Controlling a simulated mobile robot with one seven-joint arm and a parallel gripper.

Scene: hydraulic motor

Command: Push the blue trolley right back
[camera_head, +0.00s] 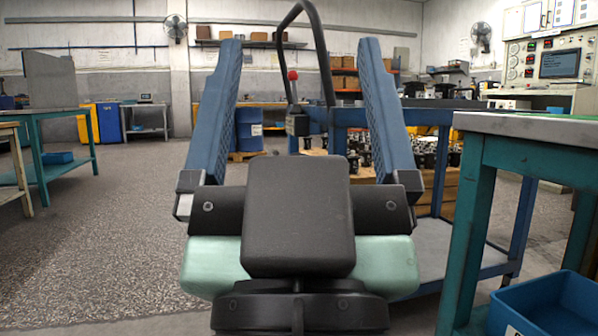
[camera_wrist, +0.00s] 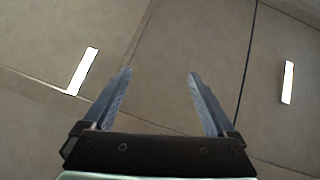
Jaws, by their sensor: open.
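The blue trolley (camera_head: 527,212) stands in front of me, right of the middle in the head view, with blue legs and a grey lower shelf (camera_head: 490,262). My gripper and wrist hide much of its left side. A black bent bar (camera_head: 322,48) rises between my fingers in the picture; I cannot tell whether it belongs to the trolley. My gripper (camera_head: 300,45) is open and empty, its two blue fingers pointing up and wide apart. The wrist view shows the open fingers (camera_wrist: 160,73) against what looks like the ceiling, with no trolley in sight.
A teal-legged table (camera_head: 470,210) stands close on the right, with a blue bin (camera_head: 553,305) below it. Another teal table (camera_head: 35,160) is at the left. Dark parts (camera_head: 425,150) sit on a wooden pallet behind the trolley. The left floor (camera_head: 125,220) is clear.

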